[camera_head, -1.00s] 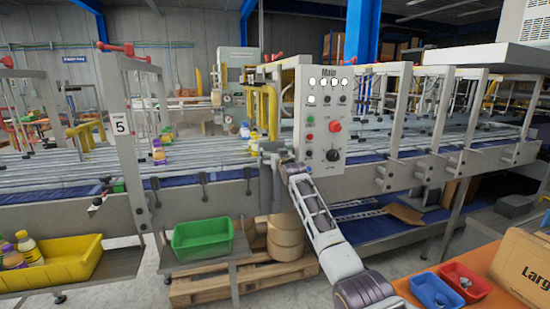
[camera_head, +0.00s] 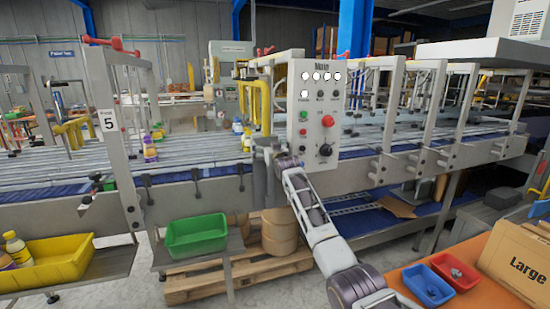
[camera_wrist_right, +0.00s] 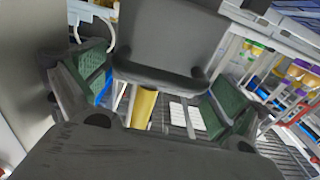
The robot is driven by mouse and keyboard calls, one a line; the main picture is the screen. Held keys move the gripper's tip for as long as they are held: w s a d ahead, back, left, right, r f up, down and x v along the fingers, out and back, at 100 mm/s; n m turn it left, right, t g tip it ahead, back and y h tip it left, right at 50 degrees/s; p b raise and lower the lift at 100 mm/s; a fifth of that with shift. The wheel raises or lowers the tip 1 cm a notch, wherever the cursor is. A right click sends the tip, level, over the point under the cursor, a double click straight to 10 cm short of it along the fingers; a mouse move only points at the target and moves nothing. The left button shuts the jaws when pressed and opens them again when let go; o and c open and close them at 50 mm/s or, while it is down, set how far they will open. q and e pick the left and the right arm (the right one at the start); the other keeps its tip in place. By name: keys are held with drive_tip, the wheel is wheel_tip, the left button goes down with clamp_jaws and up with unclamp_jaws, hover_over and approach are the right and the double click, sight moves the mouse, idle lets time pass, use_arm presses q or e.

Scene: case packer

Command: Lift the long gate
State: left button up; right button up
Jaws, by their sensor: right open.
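A yellow tubular frame (camera_head: 262,104) stands on the conveyor line left of the Main control panel. Several upright metal gate frames line the conveyor, one with red handles (camera_head: 112,43) on top and the number 5 on its post. I cannot tell for sure which part is the long gate. My right gripper (camera_head: 268,146) is just below the yellow frame, beside the panel's left edge. In the wrist view its fingers (camera_wrist_right: 155,88) are apart, with a yellow bar (camera_wrist_right: 145,107) showing between them. I cannot tell whether they touch it. My left gripper is out of view.
The Main control panel (camera_head: 318,113) stands close on the gripper's right. Bottles (camera_head: 150,148) stand on the conveyor to the left. A green bin (camera_head: 196,236) and a yellow bin (camera_head: 48,265) sit in front. Blue and red trays lie on an orange table at lower right.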

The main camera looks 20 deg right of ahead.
drive_tip(key=shift+s+a+r, duration=0.15)
drive_tip(key=shift+s+r, duration=0.1)
drive_tip(key=shift+s, duration=0.45)
drive_tip(key=s+f, duration=0.1)
drive_tip(key=s, duration=0.9)
drive_tip(key=shift+s+d, duration=0.3)
drive_tip(key=shift+f, duration=0.15)
